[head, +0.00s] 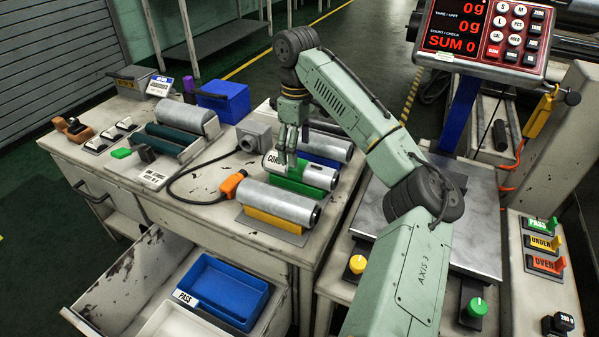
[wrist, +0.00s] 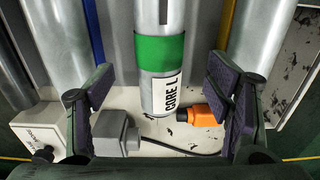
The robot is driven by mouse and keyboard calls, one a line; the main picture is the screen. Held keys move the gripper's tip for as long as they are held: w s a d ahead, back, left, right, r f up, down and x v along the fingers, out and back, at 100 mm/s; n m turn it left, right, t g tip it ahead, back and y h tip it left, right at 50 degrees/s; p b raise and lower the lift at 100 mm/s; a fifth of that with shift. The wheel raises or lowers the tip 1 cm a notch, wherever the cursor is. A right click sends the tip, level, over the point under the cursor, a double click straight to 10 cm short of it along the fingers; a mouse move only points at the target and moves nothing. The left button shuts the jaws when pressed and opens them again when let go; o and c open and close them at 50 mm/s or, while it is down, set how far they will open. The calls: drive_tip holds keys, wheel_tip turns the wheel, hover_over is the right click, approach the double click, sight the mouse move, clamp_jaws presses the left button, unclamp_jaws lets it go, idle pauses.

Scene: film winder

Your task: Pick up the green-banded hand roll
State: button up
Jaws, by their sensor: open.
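The green-banded hand roll (wrist: 158,50) is a silver cylinder with a green band and a white "CORE" label near its end. It lies between two other rolls, and in the head view it (head: 318,174) is on the bench, partly hidden by my gripper. My gripper (head: 292,146) is above the labelled end. In the wrist view my open gripper (wrist: 164,90) has one dark-padded finger on each side of the roll, with gaps between pads and roll. I cannot tell the exact height gap.
A yellow-marked roll (head: 280,202) and a blue-marked roll (head: 325,146) lie close on either side. A grey box (head: 255,137) and an orange-ended cable (head: 232,184) are near the roll's end. An open drawer holds a blue tray (head: 225,287).

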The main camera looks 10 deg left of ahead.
sight(300, 162)
drive_tip(key=f, duration=0.6)
drive_tip(key=shift+d+f+b, duration=0.2)
drive_tip(key=shift+d+b, duration=0.1)
drive_tip(key=shift+d, duration=0.05)
drive_tip(key=shift+c, duration=0.2)
drive_tip(key=c, duration=1.5)
